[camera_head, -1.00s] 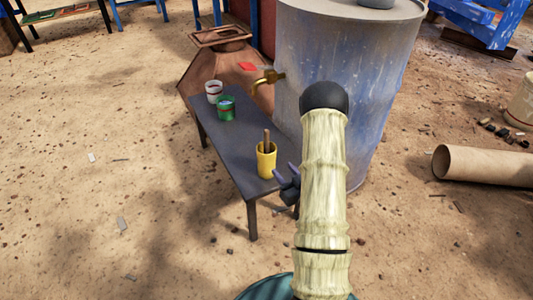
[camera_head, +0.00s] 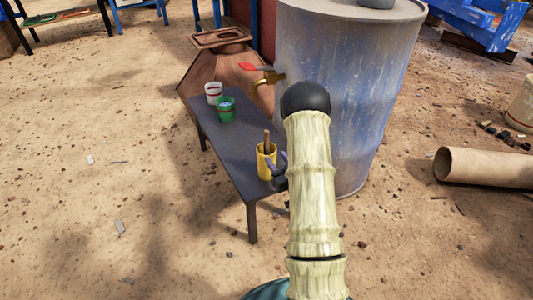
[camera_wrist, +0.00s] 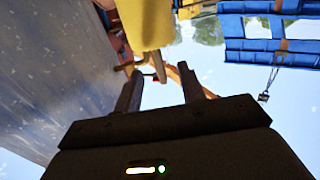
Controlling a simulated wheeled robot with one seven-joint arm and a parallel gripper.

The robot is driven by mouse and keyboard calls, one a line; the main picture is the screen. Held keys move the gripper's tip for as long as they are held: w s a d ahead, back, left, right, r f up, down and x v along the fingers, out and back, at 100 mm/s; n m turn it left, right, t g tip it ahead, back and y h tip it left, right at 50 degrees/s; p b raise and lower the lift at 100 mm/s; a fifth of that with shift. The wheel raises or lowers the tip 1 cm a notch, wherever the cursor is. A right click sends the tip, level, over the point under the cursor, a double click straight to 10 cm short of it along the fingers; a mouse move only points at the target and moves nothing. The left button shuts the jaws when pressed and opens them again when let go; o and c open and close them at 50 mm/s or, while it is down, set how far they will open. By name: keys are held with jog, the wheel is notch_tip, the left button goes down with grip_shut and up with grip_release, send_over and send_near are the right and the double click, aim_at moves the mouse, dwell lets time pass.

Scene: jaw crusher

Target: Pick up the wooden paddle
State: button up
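The wooden paddle shows in the head view as a brown stick (camera_head: 267,140) standing up out of a yellow cup (camera_head: 265,168). The cup stands near the front end of a small dark table. My gripper (camera_head: 278,162) is close to the cup's right side, partly hidden behind my arm. In the wrist view my gripper (camera_wrist: 160,90) has its two fingers spread with a gap between them, and nothing is held. The yellow cup (camera_wrist: 146,22) fills the top middle there, beyond the fingers.
The dark table (camera_head: 236,163) also holds a green can (camera_head: 226,111) and a white can (camera_head: 213,92). A cardboard tube (camera_head: 485,167) lies right. The ground at left is mostly clear.

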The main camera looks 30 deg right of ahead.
aim_at(268, 144)
jog(key=w+b, duration=0.1)
jog(key=w, duration=0.3)
jog(key=shift+w+a, duration=0.1)
jog(key=shift+w, duration=0.55)
jog(key=w+b, duration=0.1)
jog(key=w, duration=0.1)
jog(key=w+b, duration=0.2)
jog(key=shift+w+d+r, duration=0.2)
jog(key=shift+w, duration=0.2)
jog(key=shift+w+r, duration=0.15)
jog(key=shift+w, duration=0.1)
grip_shut()
